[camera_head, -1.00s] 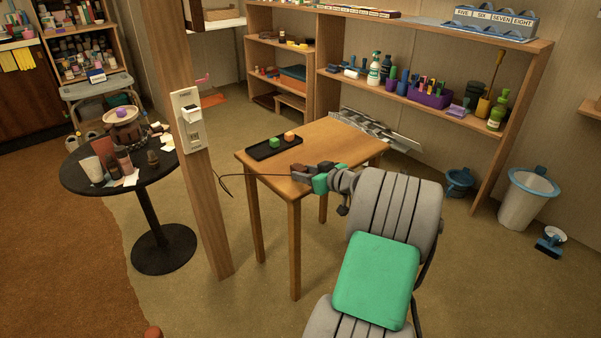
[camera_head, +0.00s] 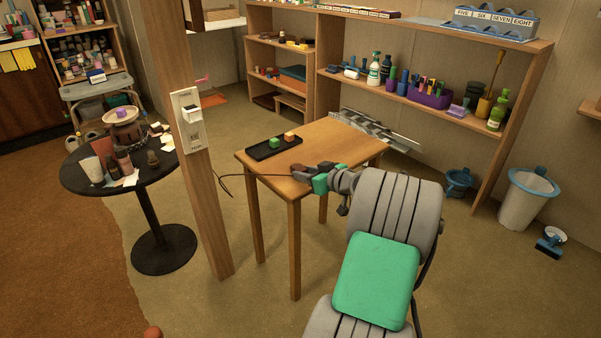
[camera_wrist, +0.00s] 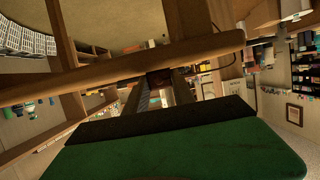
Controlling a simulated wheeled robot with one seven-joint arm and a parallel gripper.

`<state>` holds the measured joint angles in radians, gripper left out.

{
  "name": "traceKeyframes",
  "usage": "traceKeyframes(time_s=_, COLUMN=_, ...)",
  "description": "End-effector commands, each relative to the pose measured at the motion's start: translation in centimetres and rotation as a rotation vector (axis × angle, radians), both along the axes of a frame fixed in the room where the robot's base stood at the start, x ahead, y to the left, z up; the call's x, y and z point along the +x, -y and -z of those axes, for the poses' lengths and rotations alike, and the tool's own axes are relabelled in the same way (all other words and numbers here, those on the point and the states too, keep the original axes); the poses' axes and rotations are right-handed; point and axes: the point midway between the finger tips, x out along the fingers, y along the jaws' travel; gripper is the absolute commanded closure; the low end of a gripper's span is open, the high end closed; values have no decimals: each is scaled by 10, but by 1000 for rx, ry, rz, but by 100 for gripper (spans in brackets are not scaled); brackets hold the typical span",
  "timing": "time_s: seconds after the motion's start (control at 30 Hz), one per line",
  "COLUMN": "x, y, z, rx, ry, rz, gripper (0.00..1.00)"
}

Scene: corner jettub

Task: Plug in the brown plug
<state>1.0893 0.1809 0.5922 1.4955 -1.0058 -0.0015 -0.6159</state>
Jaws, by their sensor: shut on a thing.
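A thin dark cord (camera_head: 250,174) runs left from the gripper and loops beside the wooden post. A white outlet plate (camera_head: 194,138) is on the post, left of and apart from the gripper. A white block (camera_head: 191,113) sits on its upper part.
The wooden post (camera_head: 187,210) stands left of the table (camera_head: 335,145). A black tray (camera_head: 262,152) with green and orange cubes lies on the table. A round black table (camera_head: 75,178) with clutter is left of the post. Shelves stand behind.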

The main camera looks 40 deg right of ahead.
Motion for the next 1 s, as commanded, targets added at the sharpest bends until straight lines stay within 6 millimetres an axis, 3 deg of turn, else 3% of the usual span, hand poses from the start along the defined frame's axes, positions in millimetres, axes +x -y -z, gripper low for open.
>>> traceKeyframes(time_s=0.43, x=0, y=0, z=-2, rx=-1, ry=0, rz=0, gripper=100)
traceKeyframes(time_s=0.57, x=0, y=0, z=-23, rx=-4, ry=1, rz=0, gripper=100)
traceKeyframes(time_s=0.8, x=0, y=0, z=-78, rx=-2, ry=1, rz=0, gripper=100)
traceKeyframes(time_s=1.0, x=0, y=0, z=-80, rx=0, ry=-1, rz=0, gripper=100)
